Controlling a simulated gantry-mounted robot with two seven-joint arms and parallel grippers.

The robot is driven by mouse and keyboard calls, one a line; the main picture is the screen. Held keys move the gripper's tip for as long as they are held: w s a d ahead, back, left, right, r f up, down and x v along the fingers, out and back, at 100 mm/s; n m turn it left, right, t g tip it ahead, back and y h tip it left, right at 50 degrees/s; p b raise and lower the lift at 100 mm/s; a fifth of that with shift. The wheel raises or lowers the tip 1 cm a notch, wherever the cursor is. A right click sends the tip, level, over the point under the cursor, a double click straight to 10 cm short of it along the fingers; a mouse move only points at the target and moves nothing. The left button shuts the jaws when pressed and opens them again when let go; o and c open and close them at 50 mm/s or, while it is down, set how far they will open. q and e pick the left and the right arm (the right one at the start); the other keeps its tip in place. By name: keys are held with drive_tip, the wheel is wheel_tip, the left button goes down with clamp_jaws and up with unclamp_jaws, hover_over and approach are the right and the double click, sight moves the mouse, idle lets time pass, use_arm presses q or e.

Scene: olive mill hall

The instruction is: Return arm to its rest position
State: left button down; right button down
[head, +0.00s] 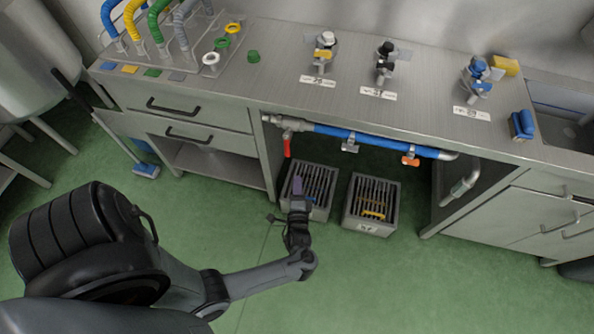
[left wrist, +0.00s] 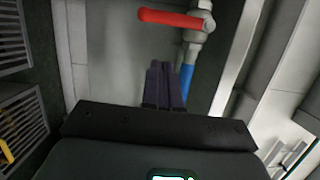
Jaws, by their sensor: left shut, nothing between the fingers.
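My left gripper (head: 297,187) is in the lower middle of the head view, in front of the bench's open bay and over the left grated box. Its two dark purple fingers are together with nothing between them. In the left wrist view the closed fingers (left wrist: 165,85) point toward a red valve lever (left wrist: 170,18) and a blue pipe (left wrist: 187,82). The fingers overlap the pipe in that picture; I cannot tell the gap between them. My left arm reaches in from the lower left. My right gripper is not in view.
The left grated box (head: 322,208) and the right one (head: 388,228) stand on the green floor under the steel bench (head: 275,85). The blue pipe (head: 375,141) with the red lever (head: 287,144) runs below the bench top. Open floor (head: 430,290) lies at the lower right.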

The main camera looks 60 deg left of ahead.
use_arm(q)
drive_tip(key=s+a+r+h+p, duration=0.2)
drive_tip(key=s, duration=0.5)
drive_tip(key=w+d+r+n+h, duration=0.2)
drive_tip(key=w+d+r+h, duration=0.1)
drive_tip(key=d+r+h, duration=0.75)
drive_tip(key=s+d+r+n+g+h, duration=0.2)
drive_tip(key=s+d+r+g+h, duration=0.1)
drive_tip(key=s+d+g, duration=0.45)
wheel_tip(320, 180, up, 38)
drive_tip(key=s+n+t+p, duration=0.1)
drive_tip(key=p, duration=3.8)
drive_tip(key=shift+s+d, duration=0.25)
drive_tip(key=shift+s, duration=0.15)
